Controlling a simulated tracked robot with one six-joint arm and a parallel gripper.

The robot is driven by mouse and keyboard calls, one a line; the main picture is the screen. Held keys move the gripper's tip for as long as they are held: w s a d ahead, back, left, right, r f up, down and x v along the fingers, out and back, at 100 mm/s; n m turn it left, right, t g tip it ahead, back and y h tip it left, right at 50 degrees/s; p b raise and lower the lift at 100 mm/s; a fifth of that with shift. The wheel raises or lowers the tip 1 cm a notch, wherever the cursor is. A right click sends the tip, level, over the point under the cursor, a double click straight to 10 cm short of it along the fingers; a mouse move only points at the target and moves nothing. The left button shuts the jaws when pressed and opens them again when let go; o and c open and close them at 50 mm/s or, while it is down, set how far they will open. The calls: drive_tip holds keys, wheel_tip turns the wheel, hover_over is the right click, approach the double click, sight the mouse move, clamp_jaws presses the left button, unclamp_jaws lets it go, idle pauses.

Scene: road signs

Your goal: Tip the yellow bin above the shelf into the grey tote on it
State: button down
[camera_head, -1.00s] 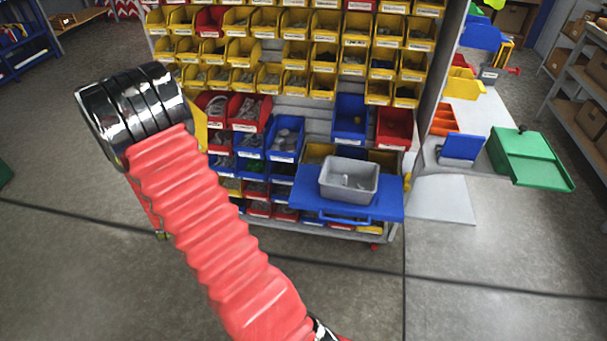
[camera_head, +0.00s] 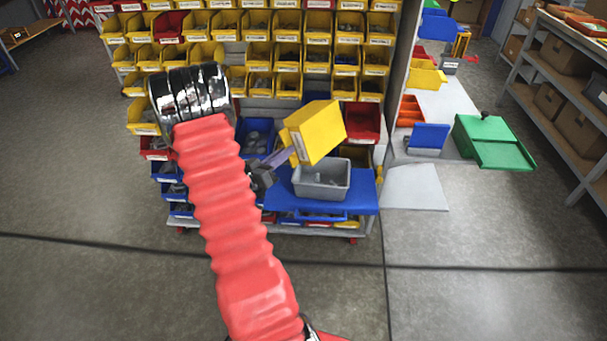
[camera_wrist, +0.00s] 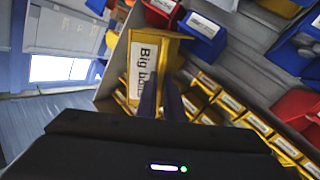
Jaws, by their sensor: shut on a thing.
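The yellow bin (camera_head: 315,132) is held tilted in the air, just above the grey tote (camera_head: 321,180). My gripper (camera_head: 283,157) is shut on the bin's labelled front side, left of the tote. In the wrist view the bin (camera_wrist: 150,62) shows its white label with "Big bo" legible, and my gripper's dark fingers (camera_wrist: 160,100) close on it. The tote sits on the blue shelf (camera_head: 362,195) and has a few small grey pieces in it. The bin's inside is hidden in the head view.
A rack of yellow bins (camera_head: 260,50) stands behind, with a red bin (camera_head: 364,122) and a blue bin (camera_head: 255,135) close to the held bin. A green box (camera_head: 492,143) is at the right. The floor in front is clear.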

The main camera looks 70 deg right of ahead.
sight(304, 160)
drive_tip(key=s+f, duration=0.1)
drive_tip(key=s+f+m+g, duration=0.1)
drive_tip(key=s, duration=0.1)
drive_tip(key=s+f+g+y, duration=0.1)
drive_tip(key=shift+s+d+f+m, duration=0.1)
drive_tip(key=shift+s+d+m, duration=0.15)
drive_tip(key=shift+s+m, duration=0.15)
drive_tip(key=shift+m+g, duration=0.3)
drive_tip(key=shift+m, duration=0.2)
drive_tip(key=f, duration=0.2)
drive_tip(key=s+f, duration=0.1)
drive_tip(key=f, duration=0.1)
drive_tip(key=shift+s+f, duration=0.1)
drive_tip(key=shift+s, duration=0.05)
drive_tip(key=shift+a, duration=0.1)
